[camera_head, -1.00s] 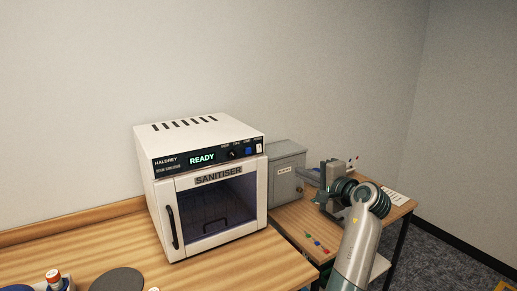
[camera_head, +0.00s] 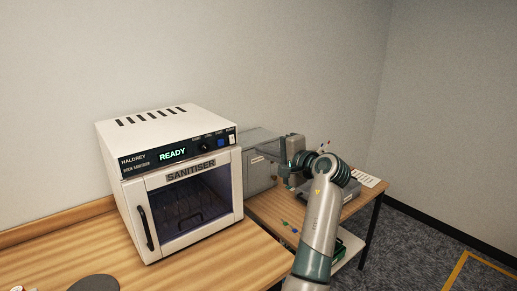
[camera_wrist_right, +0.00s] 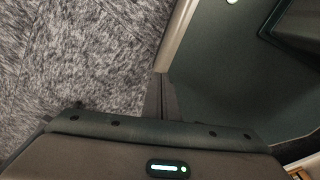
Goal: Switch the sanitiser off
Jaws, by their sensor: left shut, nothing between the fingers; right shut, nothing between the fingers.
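The sanitiser (camera_head: 190,120) is a white box on the wooden bench, its windowed door closed. Its dark top panel has a display (camera_head: 173,154) reading READY in green. To the right of that are a black knob (camera_head: 206,147), a blue button (camera_head: 221,143) and a white switch (camera_head: 232,139) at the panel's right end. My left gripper (camera_head: 256,140) is shut and empty, with its narrow fingers pointing left, just right of the panel's end and apart from the switch in the picture. My right gripper (camera_wrist_right: 156,95) is shut and empty in the right wrist view, over carpet and a dark green surface.
A grey cabinet (camera_head: 258,172) stands right of the sanitiser, behind my left gripper. A lower side table (camera_head: 265,208) holds small coloured pieces and a paper sheet (camera_head: 367,180). A dark disc (camera_head: 95,284) lies on the bench (camera_head: 60,250). Carpet is open at right.

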